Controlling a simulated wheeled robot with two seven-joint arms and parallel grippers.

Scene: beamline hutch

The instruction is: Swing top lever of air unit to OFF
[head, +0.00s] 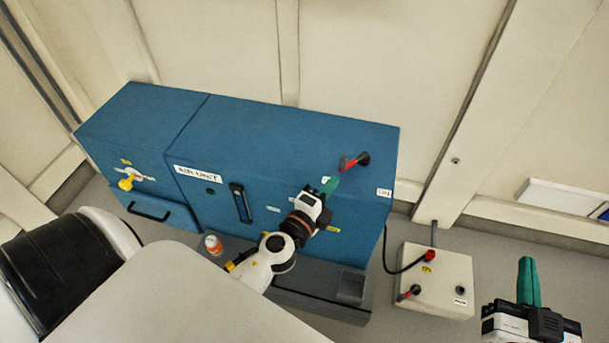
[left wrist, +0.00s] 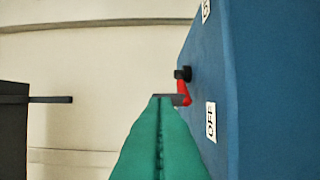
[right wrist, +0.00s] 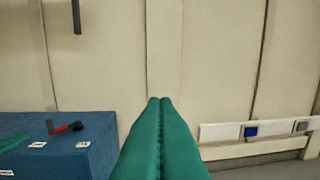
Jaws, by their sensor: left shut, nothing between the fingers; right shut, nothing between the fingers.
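The blue air unit (head: 245,150) stands against the wall. Its top lever (head: 347,163) is red with a dark end and a black hub (head: 363,158); it points left from the hub. The ON label (head: 384,192) is at the right front edge. The OFF label (left wrist: 211,121) shows in the left wrist view; my gripper partly covers it in the head view. My left gripper (head: 331,185) is shut and empty, its green tips at the lever (left wrist: 184,92); I cannot tell if they touch. My right gripper (head: 528,268) is shut and empty, well right of the unit.
A grey box (head: 430,280) with red and black knobs sits on the floor right of the unit, joined by a black cable. A yellow valve handle (head: 127,182) is on the unit's left front. An orange-and-white container (head: 213,244) stands before it. Space above the unit is clear.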

